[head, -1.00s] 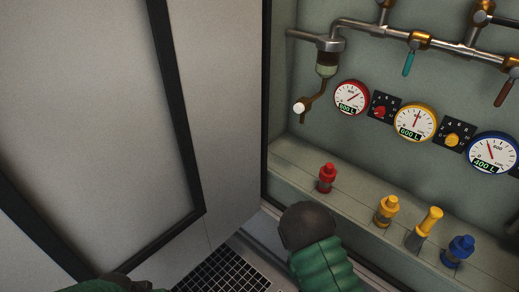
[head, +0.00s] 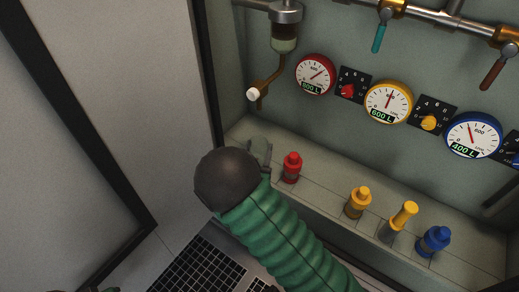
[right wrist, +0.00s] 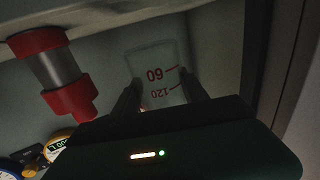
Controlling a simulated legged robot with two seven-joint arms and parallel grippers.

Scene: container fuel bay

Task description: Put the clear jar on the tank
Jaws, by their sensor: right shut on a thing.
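The clear jar (right wrist: 157,64) shows in the right wrist view, with red marks 60 and 120 on its side. My right gripper (right wrist: 160,88) is shut on it, one dark finger on each side. In the head view a pale, partly see-through piece (head: 262,148), probably the jar, shows past the dark rounded end of my right arm, at the left end of the ledge. I cannot tell whether the jar touches the ledge. I see nothing that is clearly the tank.
A red capped fitting (head: 292,168) stands just right of the jar on the ledge (head: 325,190). Yellow fittings (head: 358,203) and a blue one (head: 434,241) stand further right. Above are a pipe with a sight bowl (head: 285,38), a white-ended spout (head: 254,94) and gauges (head: 315,74).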

